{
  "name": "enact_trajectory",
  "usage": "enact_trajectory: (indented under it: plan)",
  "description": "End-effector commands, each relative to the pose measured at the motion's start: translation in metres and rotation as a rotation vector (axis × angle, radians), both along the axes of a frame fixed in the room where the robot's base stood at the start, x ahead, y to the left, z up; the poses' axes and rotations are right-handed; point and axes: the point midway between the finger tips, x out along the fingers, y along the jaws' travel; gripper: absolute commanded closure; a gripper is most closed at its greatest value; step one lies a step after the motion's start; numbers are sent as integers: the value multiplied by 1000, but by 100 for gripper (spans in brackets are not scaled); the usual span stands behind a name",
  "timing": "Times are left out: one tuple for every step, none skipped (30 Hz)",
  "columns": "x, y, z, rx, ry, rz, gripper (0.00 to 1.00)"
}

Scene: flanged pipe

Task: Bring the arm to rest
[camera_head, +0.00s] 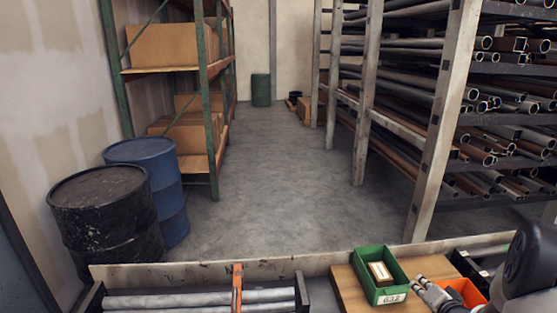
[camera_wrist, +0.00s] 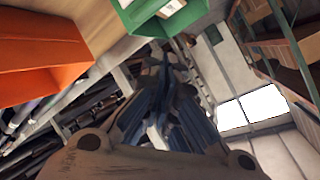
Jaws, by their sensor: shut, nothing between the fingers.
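My gripper (camera_head: 420,283) is at the lower right of the head view, beside the green bin and in front of the orange bin. It is shut and empty. In the wrist view its dark fingers (camera_wrist: 165,68) come together near the middle. My black arm link covers the lower right corner of the head view. The green bin (camera_head: 363,287) holds a small box (camera_head: 380,271) and carries a number label. The orange bin (camera_head: 470,291) is partly hidden by my gripper. The wrist view is tilted and shows the orange bin (camera_wrist: 40,55) and green bin (camera_wrist: 128,14).
A wooden board (camera_head: 348,287) lies under the bins. Grey pipes (camera_head: 200,298) lie in a tray at the lower left, with an orange clamp-like piece (camera_head: 237,285). Two drums (camera_head: 105,215) and shelving (camera_head: 212,120) stand left. A pipe rack (camera_head: 432,150) stands right. The aisle floor (camera_head: 275,180) is clear.

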Motion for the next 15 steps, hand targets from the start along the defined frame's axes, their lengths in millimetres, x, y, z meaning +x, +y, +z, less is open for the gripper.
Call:
enact_trajectory:
  plan:
    - [4, 9, 27, -75, 34, 8, 100]
    - [4, 13, 39, -115, 59, 9, 100]
    - [1, 20, 54, -165, 95, 11, 100]
    - [-1, 25, 66, -200, 119, 13, 100]
    - [-4, 31, 77, -235, 146, 16, 100]
    - [-10, 39, 91, -278, 179, 21, 100]
    - [-15, 46, 102, -306, 205, 26, 100]
    - [-21, 53, 112, -333, 230, 30, 100]
    - [-31, 63, 125, -365, 263, 38, 100]
    - [-38, 71, 134, -388, 288, 47, 100]
    - [-47, 80, 143, -408, 313, 56, 100]
    - [-60, 91, 153, -433, 346, 70, 100]
    - [-70, 100, 161, -450, 368, 82, 100]
    - [-80, 110, 168, -464, 392, 97, 100]
    - [-96, 122, 176, -483, 423, 119, 100]
